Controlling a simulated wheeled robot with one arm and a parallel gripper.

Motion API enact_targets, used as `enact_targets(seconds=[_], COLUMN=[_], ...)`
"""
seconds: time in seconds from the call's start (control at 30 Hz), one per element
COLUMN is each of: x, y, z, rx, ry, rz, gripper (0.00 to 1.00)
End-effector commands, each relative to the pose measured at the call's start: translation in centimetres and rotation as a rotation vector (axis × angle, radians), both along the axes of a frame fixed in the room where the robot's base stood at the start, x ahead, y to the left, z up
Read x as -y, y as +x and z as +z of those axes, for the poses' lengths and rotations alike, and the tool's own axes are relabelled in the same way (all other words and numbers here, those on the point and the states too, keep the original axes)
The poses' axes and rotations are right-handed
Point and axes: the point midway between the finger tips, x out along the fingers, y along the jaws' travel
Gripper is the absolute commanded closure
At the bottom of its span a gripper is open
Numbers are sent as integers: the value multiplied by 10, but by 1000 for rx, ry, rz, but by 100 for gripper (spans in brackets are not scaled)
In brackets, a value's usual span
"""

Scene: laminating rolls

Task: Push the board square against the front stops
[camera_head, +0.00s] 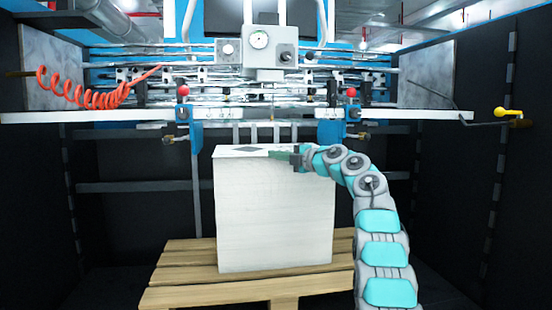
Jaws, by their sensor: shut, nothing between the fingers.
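A tall white stack (275,215) stands upright on a wooden pallet. Its top sheet, the board (228,151), is white with a dark diamond-shaped mark near the middle. My gripper (275,155) reaches in from the right, low over the right half of the stack top. Its fingers are shut and empty, pointing left toward the dark mark. I cannot tell whether they touch the board. The fingers and wrist hide part of the board's right side. Blue uprights stand behind the stack at left (197,135) and right (331,133); I cannot make out which parts are the front stops.
The wooden pallet (185,262) carries the stack. The laminating machine's rails and rollers (250,92) span above and behind it, with a gauge box (262,45). A coiled orange hose (95,97) hangs at left. Dark panels close both sides; floor beside the pallet looks clear.

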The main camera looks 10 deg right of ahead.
Motion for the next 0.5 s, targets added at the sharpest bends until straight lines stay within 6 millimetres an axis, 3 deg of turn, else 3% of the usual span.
enact_targets(seconds=[0.5], x=[0], y=[-6], z=[-8], rx=[-6], ry=[-5], rz=[-18], gripper=[100])
